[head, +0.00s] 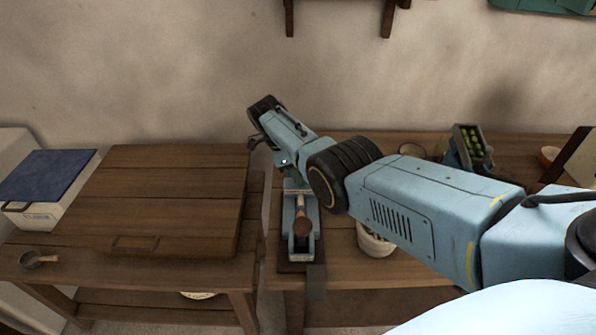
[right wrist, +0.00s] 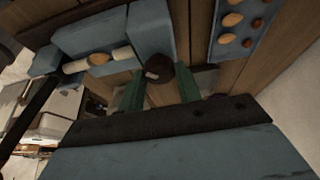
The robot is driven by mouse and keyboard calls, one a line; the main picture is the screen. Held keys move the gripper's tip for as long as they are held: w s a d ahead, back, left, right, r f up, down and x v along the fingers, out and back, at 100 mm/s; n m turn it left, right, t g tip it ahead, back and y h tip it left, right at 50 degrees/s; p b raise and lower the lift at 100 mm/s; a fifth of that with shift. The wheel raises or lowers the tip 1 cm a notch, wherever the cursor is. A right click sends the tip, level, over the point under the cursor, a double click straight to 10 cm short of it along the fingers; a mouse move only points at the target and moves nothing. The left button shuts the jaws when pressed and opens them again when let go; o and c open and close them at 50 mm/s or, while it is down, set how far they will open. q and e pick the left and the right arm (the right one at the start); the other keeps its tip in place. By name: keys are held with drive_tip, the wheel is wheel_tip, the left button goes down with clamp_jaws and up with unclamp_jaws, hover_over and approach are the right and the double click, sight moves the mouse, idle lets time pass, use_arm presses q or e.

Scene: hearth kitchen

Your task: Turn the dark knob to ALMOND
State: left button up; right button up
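The dark knob (right wrist: 162,88) is a round dark brown piece with a small pale mark on its top, seen in the right wrist view. The two green fingers of my right gripper (right wrist: 160,90) stand on either side of it, close to its sides. I cannot tell whether they press on it. A blue panel (right wrist: 232,48) beside it carries rows of nuts, light and dark brown; no readable lettering shows. In the head view my right gripper (head: 281,163) is over the far end of a blue device (head: 302,246), and the knob is hidden there. My left gripper is not in view.
The blue device has a wooden-ended handle (head: 302,225) toward the front. A pale pot (head: 375,242) stands right of it, under my right arm. A wooden board (head: 160,200) and a blue-lidded box (head: 48,180) are on the left table. A small metal cup (head: 38,259) sits in front.

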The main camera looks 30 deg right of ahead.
drive_tip(key=o, duration=0.5)
drive_tip(key=v, duration=1.3)
drive_tip(key=shift+a+r, duration=0.1)
drive_tip(key=shift+r, duration=0.05)
